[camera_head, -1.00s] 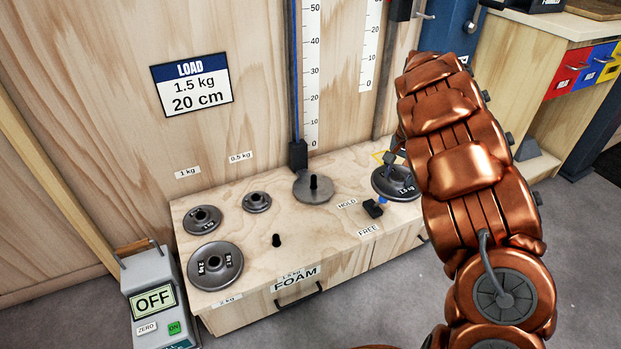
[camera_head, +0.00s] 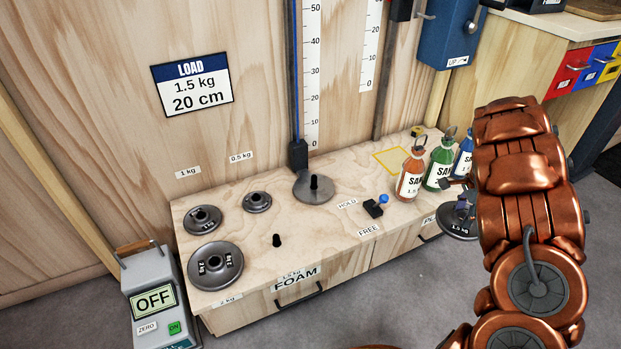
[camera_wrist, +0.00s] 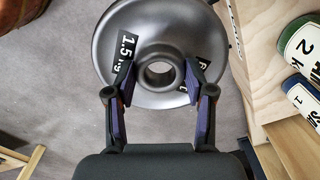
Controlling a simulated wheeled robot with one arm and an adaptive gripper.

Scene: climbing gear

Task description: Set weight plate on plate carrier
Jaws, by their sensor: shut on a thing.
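The grey 1.5 kg weight plate (camera_head: 458,222) is in my gripper, beyond the right front edge of the bench in the head view. In the wrist view the weight plate (camera_wrist: 140,30) fills the top, and my gripper (camera_wrist: 160,76) is shut on its central hub, with a finger on each side. My arm hides part of the plate and most of the gripper in the head view. The plate carrier (camera_head: 314,189) is a round grey disc with a short black post, at the foot of the ruler on the bench. No plate lies on it.
Other plates lie at the bench's left: 2 kg (camera_head: 215,265), 1 kg (camera_head: 203,220) and a small one (camera_head: 257,202). A black peg (camera_head: 276,240) stands bare. Sand bottles (camera_head: 411,175) stand at the right. A blue-knobbed lever (camera_head: 377,205) sits between HOLD and FREE.

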